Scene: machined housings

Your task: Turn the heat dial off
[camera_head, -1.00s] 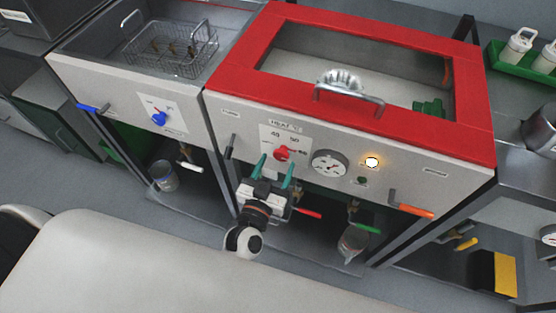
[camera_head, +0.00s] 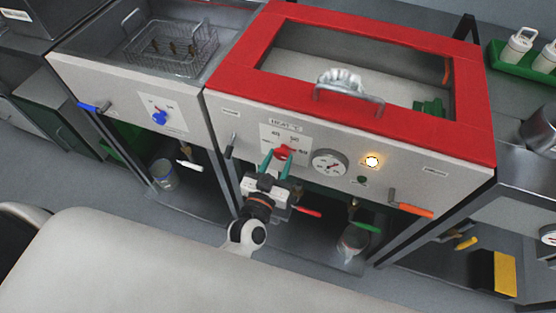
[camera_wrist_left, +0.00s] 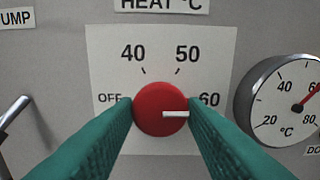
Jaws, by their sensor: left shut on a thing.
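The red heat dial (camera_head: 283,152) is on the white panel of the red-topped bath, and it fills the middle of the left wrist view (camera_wrist_left: 155,110). Its white pointer line points right, close to the 60 mark. The dial label (camera_wrist_left: 110,60) shows OFF at the left, then 40, 50 and 60 going round. My left gripper (camera_head: 277,159) has its green fingers on either side of the dial, shut on it. My right gripper is not in view.
A round gauge (camera_head: 329,163) sits right of the dial, and a lit amber lamp (camera_head: 372,161) beyond it. A grey lever (camera_head: 229,146) stands to the left. Below are a red-handled valve (camera_head: 309,212) and a green-handled valve (camera_head: 368,228).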

